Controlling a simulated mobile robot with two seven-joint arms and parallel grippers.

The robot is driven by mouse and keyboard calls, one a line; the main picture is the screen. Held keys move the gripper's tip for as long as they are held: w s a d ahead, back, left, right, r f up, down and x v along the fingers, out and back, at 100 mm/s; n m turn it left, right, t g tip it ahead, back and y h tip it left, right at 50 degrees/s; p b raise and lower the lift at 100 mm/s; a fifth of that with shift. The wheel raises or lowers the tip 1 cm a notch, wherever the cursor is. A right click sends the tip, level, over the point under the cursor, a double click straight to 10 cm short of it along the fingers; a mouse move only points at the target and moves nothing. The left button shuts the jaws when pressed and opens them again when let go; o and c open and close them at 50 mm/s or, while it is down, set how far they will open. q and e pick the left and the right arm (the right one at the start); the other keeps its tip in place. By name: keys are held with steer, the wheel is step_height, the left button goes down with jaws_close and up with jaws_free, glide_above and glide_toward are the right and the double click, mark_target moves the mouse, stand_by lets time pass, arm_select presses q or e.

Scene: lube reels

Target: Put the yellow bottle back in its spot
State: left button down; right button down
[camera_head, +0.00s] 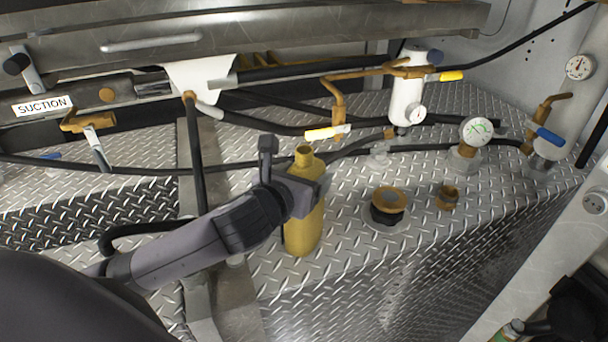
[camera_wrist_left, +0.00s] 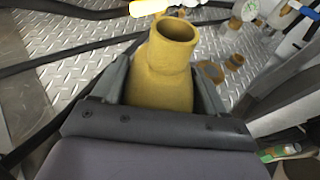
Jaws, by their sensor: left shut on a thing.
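The yellow bottle (camera_head: 303,232) is upright with its open neck at the top, over the diamond-plate deck in the middle of the head view. My left gripper (camera_head: 308,186) is shut on the bottle's upper body, coming in from the left. In the left wrist view the bottle (camera_wrist_left: 165,75) stands between the two fingers of the left gripper (camera_wrist_left: 165,90), its open mouth facing up. I cannot tell whether the bottle's base touches the deck. My right gripper is not in view.
A brass-capped black fitting (camera_head: 387,205) and a small brass fitting (camera_head: 447,196) stand right of the bottle. Black hoses (camera_head: 240,165) run behind it. A white filter cylinder (camera_head: 406,101) and a gauge (camera_head: 476,131) stand farther back. The deck's front edge drops away below.

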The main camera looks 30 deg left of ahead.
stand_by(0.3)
arm_select(q)
steer(key=shift+c, duration=0.2)
jaws_free()
steer(key=shift+r, duration=0.1)
